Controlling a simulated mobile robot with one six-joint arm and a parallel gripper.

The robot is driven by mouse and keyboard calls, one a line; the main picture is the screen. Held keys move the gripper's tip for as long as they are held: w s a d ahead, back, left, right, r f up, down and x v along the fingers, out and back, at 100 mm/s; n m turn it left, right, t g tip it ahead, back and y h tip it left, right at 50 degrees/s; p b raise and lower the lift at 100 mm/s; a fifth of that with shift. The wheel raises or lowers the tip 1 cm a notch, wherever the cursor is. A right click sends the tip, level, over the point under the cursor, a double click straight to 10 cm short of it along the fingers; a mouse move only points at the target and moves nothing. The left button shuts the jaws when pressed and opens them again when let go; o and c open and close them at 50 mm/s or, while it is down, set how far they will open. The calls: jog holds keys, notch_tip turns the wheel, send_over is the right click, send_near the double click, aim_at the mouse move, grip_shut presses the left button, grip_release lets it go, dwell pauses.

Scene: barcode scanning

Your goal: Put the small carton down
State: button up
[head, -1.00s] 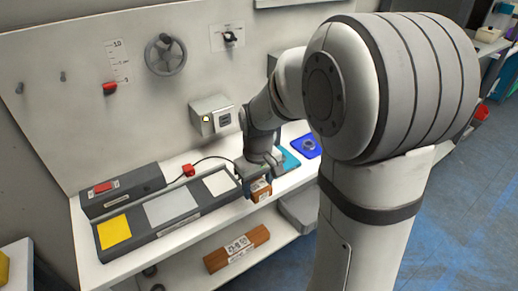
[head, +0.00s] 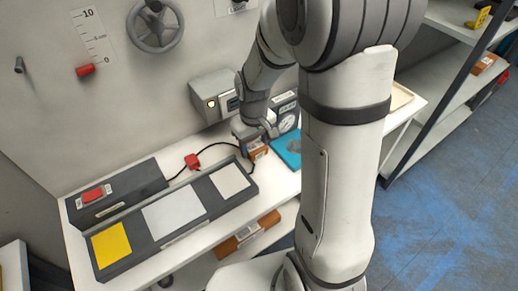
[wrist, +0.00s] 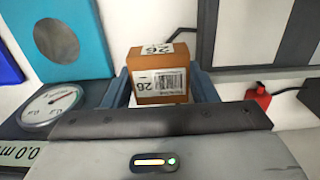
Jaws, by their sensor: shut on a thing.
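The small carton (wrist: 158,78) is orange-brown with white barcode labels marked 26. In the wrist view it sits between the two fingers of my gripper (wrist: 160,88), which is shut on it. In the head view my gripper (head: 254,140) holds the carton (head: 257,150) over the white bench (head: 285,186), just right of the tray's white pad. Whether the carton's underside touches the bench cannot be told.
A dark tray with yellow, grey and white pads (head: 172,216) lies to the left. A red cabled piece (head: 192,161) is behind it. A dial gauge (head: 288,122) and a teal mat (head: 288,150) are to the right. Another carton (head: 247,235) lies on the lower shelf.

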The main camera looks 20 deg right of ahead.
aim_at(255, 156)
jog(key=shift+f, duration=2.2)
jog(key=shift+f, duration=0.2)
jog(key=o, duration=0.9)
jog(key=shift+c, duration=0.2)
jog(key=shift+r, duration=0.2)
